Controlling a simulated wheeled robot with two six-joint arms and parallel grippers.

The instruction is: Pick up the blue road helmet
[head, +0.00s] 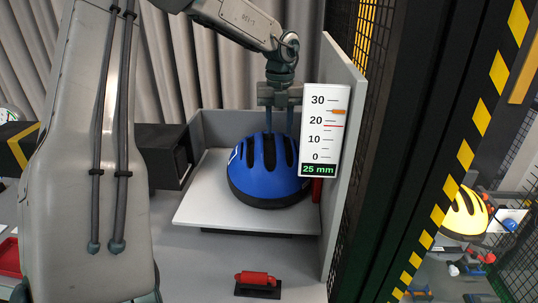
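The blue road helmet (258,185) with black vents and a black lower rim sits upright on a light grey plate (200,205) inside a grey open-fronted bay. My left gripper (280,122) points straight down at the top of the helmet. Its two fingers are apart, and their tips are hidden at or behind the helmet's upper edge. I cannot tell whether they press on the shell. My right gripper is not in view.
A white scale panel (322,132) reading 25 mm stands close to the helmet's right, by a grey side wall (345,150). A red-handled tool (257,280) lies in front. A black box (162,152) stands left. A yellow helmet (465,213) is beyond the striped post (440,190).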

